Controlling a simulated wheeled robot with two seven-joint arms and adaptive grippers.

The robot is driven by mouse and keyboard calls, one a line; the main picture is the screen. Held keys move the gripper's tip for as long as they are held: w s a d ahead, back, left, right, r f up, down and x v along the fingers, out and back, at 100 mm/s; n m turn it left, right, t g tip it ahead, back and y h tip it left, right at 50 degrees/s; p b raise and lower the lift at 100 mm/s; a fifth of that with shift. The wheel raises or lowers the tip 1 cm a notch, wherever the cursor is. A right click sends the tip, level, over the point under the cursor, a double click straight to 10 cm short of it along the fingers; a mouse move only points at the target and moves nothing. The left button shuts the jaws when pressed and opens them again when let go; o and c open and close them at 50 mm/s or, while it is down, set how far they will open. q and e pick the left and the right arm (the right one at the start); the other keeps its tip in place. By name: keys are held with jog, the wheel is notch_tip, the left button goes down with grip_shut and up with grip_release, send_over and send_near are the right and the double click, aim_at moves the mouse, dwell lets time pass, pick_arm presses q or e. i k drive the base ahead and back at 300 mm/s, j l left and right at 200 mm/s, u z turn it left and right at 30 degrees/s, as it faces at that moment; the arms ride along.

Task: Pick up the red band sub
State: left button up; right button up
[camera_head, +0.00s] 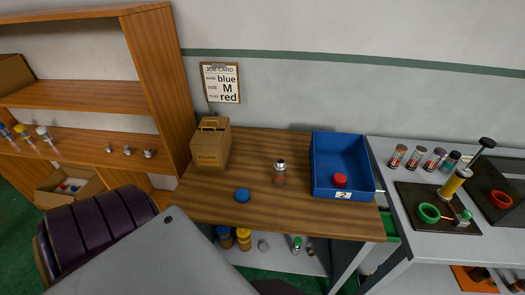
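Several short cylinders with coloured bands stand in a row at the back of the grey bench (455,245) on the right. The leftmost cylinder (398,155) and the one beside it (416,157) look reddish or orange; which has the red band is too small to tell. A grey metal cylinder (280,174) with a small reddish mark stands upright on the wooden table (235,215). A red cap (340,180) lies in the blue tray (322,144). Neither of my grippers is in view.
A cardboard box (210,145) and a blue cap (243,195) are on the wooden table. A pipe vise (452,186) and a green ring (429,213) sit on a dark mat on the grey bench. A job card (221,83) reads blue, M, red. A purple chair (95,225) stands left.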

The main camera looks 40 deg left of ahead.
aim_at(280, 170)
jog(key=u, duration=1.2)
